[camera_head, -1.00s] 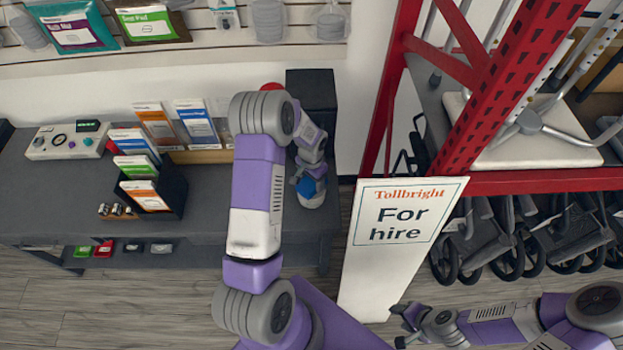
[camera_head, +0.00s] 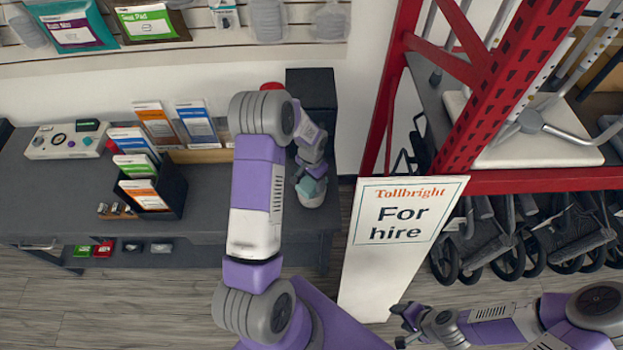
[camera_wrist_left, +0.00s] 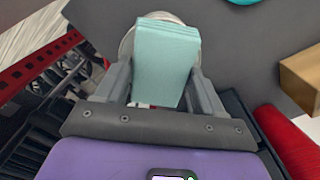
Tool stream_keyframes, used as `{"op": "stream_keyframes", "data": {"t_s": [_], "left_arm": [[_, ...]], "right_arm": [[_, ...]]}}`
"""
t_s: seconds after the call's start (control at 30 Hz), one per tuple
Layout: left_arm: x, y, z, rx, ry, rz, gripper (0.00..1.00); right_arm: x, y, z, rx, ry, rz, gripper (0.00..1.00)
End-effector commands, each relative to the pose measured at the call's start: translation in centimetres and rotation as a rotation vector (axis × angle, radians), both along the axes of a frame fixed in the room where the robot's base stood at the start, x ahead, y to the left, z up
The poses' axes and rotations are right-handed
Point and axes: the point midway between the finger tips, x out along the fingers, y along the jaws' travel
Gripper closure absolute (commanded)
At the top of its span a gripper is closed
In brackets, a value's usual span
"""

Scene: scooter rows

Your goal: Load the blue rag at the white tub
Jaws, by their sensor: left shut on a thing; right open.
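A pale teal folded cloth (camera_head: 308,186), not clearly blue, is between the jaws of my left gripper (camera_head: 312,172), which is shut on it. The cloth shows large in the left wrist view (camera_wrist_left: 165,55). A round whitish tub (camera_head: 312,201) stands at the right end of the grey counter, directly under the cloth. Its pale rim (camera_wrist_left: 127,45) shows behind the cloth in the left wrist view. The cloth hides most of the opening, and I cannot tell whether it touches the tub. My right gripper (camera_head: 398,325) is open and empty near the sign's foot.
A dark box (camera_head: 312,100) stands behind the tub, with a red round thing (camera_head: 271,86) beside it. A black packet rack (camera_head: 170,190) and a control box (camera_head: 66,140) are left on the counter. A "For hire" sign (camera_head: 385,260) and red shelving (camera_head: 500,90) stand right.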

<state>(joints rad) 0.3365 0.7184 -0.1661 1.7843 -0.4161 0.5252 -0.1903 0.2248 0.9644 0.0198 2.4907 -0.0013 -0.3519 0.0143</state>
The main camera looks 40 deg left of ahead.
Motion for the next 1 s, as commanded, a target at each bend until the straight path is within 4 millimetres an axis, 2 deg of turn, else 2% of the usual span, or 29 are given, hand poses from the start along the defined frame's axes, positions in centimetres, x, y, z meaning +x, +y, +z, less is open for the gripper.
{"op": "stream_keyframes", "data": {"t_s": [0.53,1.0], "left_arm": [[-0.1,-0.1,0.0,-0.002,0.003,0.000,0.56],[-0.1,0.0,3.7,0.000,0.002,0.000,0.56]], "right_arm": [[0.0,0.0,0.1,0.000,0.000,0.000,0.49],[0.0,0.0,2.5,0.000,0.000,0.000,0.49]]}}
